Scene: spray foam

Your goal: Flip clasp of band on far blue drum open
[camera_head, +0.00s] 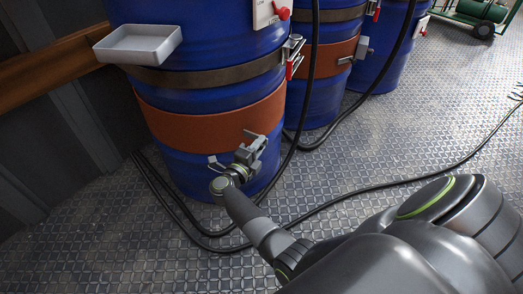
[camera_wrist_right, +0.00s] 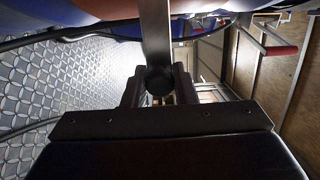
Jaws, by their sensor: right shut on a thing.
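Blue drums stand in a row in the head view: the nearest drum (camera_head: 210,88), a middle drum (camera_head: 325,80) and the farthest drum (camera_head: 390,50). An orange band (camera_head: 215,133) wraps the nearest drum. My right gripper (camera_head: 252,148) is at this band's right side, where its clasp sits. In the right wrist view, the jaws (camera_wrist_right: 158,90) are shut on a flat metal lever (camera_wrist_right: 155,40) of the clasp. The middle drum also has an orange band (camera_head: 322,58) with a metal clasp (camera_head: 361,48). My left gripper is not in view.
A grey tray (camera_head: 138,44) sticks out from the nearest drum's left side. Black cables (camera_head: 345,198) run over the patterned metal floor (camera_head: 440,100) and down between the drums. A green wheeled machine (camera_head: 482,12) stands at the back right. The floor on the right is mostly clear.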

